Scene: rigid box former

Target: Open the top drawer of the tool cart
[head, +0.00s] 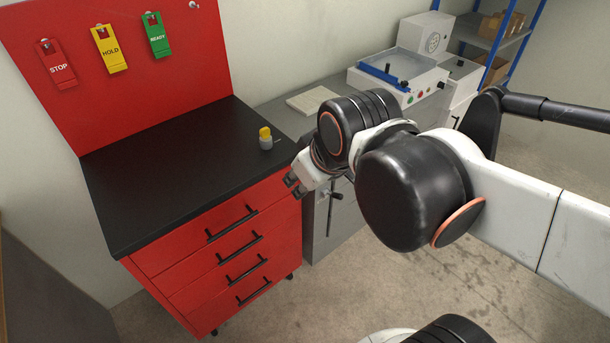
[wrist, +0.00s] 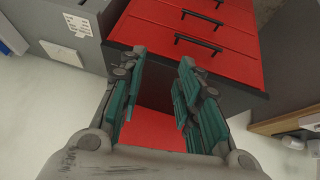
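The red tool cart (head: 150,262) has a black top and a stack of red drawers with black bar handles. The top drawer (head: 190,236) looks shut, with its handle (head: 232,223) clear of my gripper. My gripper (head: 292,187) is at the right front corner of the cart, right of and above that handle. In the wrist view, my gripper (wrist: 160,100) is open, its teal-padded fingers apart with nothing between them. The wrist picture looks upside down: the handle nearest the black top (wrist: 199,44) lies beyond the fingertips.
A yellow-capped small object (head: 265,138) stands on the cart top. Red, yellow and green tags hang on the red back panel (head: 130,30). The floor in front (head: 400,290) is clear.

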